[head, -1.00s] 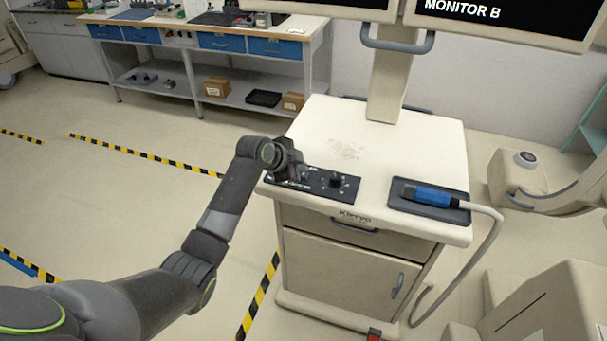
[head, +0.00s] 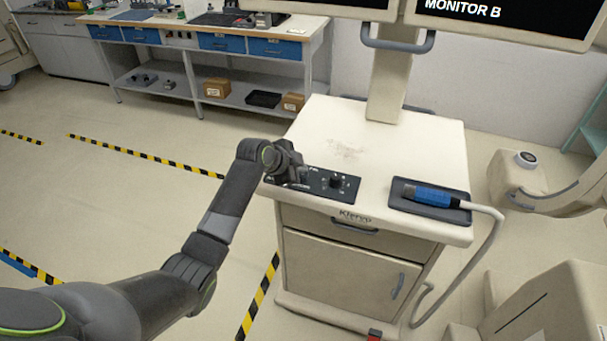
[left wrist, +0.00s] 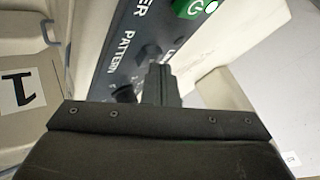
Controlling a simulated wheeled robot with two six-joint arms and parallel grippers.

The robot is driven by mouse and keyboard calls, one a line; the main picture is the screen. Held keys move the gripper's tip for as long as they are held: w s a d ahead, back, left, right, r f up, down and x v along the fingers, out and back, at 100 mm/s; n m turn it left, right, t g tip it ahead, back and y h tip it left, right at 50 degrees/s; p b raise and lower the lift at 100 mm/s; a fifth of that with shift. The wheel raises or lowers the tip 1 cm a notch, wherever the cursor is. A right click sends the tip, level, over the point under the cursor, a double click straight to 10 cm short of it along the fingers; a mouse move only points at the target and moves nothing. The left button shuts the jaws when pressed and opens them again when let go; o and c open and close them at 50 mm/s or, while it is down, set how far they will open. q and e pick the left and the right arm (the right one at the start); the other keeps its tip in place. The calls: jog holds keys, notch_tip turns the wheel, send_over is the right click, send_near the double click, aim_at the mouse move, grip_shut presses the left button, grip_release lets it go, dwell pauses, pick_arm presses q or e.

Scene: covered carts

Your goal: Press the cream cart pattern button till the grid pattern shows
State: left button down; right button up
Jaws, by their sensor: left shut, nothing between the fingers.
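The cream cart (head: 420,145) stands right of centre in the head view, with a black control panel (head: 333,186) along its front left edge. My left gripper (head: 296,180) is over the left part of this panel, and its wrist hides some of the controls. In the left wrist view the panel (left wrist: 120,50) carries the word PATTERN, and the shut, empty fingers (left wrist: 160,85) point at the panel beside that word. A dark round control (left wrist: 124,94) shows partly left of the fingers. I cannot tell whether the fingertips touch a button. My right gripper is not in view.
Two monitors stand on the cart's post; the right screen (head: 470,8) reads MONITOR B, and no pattern shows in the visible parts. A blue handpiece (head: 432,196) lies in a dark tray at the cart's right. A green power button (left wrist: 188,8) is on the panel.

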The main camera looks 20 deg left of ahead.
pick_arm(q)
jog(key=shift+f, duration=0.3)
jog(key=shift+r, duration=0.1)
dwell(0.3)
jog(key=shift+r+p, duration=0.8)
jog(key=shift+r, duration=0.05)
notch_tip(320, 180, up, 5)
jog(key=p, duration=0.4)
jog(key=shift+r+p, duration=0.1)
jog(key=shift+p, duration=0.2)
